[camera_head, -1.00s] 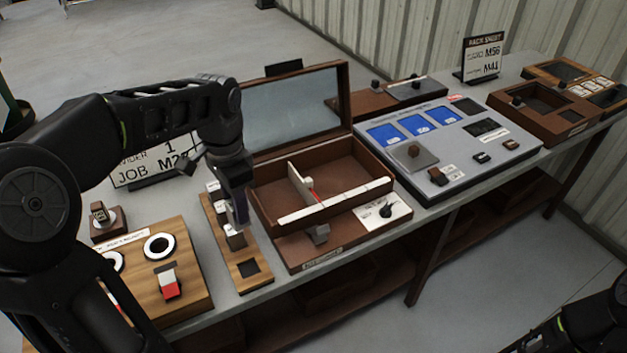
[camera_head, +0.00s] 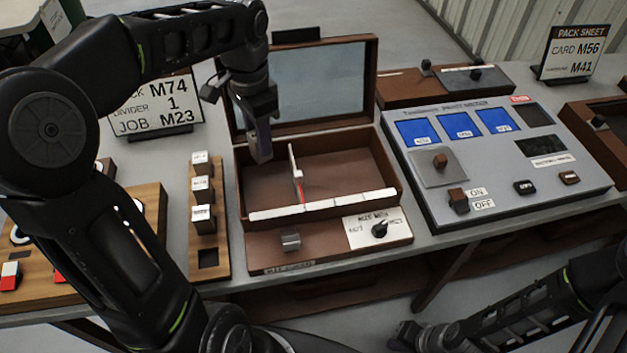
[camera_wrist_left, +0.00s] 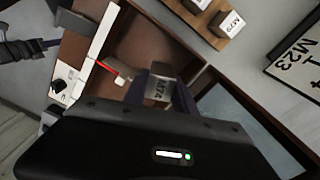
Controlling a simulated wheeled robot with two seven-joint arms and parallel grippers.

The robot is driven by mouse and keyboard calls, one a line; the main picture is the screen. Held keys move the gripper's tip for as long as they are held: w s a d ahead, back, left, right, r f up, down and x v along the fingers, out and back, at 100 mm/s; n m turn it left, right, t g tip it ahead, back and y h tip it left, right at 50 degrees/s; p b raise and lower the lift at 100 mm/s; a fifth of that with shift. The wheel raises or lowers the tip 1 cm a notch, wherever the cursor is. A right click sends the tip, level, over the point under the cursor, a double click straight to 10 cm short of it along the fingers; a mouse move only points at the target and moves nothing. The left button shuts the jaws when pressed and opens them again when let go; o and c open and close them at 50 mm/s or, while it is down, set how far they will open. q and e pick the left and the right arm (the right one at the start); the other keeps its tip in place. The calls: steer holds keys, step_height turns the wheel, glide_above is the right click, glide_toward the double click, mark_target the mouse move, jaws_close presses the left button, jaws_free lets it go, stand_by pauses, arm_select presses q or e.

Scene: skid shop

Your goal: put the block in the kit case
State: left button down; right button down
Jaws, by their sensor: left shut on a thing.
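My left gripper (camera_head: 262,150) is shut on a block (camera_wrist_left: 158,86) marked M74, seen in the left wrist view. It is over the left part of the open kit case (camera_head: 325,209), left of the white upright divider (camera_head: 295,165). In the head view the fingers hide the block. Whether the block touches the case floor cannot be told. The case lid (camera_head: 305,80) stands raised at the back. My right gripper (camera_head: 405,336) is low at the bottom edge, away from the case, and its jaws are unclear.
A wooden rack (camera_head: 222,238) left of the case holds several labelled blocks, with its front socket empty. A sign (camera_head: 158,106) stands behind it. A grey panel with blue screens (camera_head: 510,185) is to the right. A knob (camera_head: 380,230) sits on the case's front ledge.

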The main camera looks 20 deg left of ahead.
arm_select(q)
steer(key=shift+w+f, duration=0.1)
steer(key=shift+f, duration=3.05)
steer(key=shift+f, duration=1.85)
steer(key=shift+f, duration=0.2)
steer(key=c, duration=1)
jaws_free()
steer(key=shift+r, duration=0.15)
step_height(320, 180, up, 12)
steer(key=shift+r, duration=0.1)
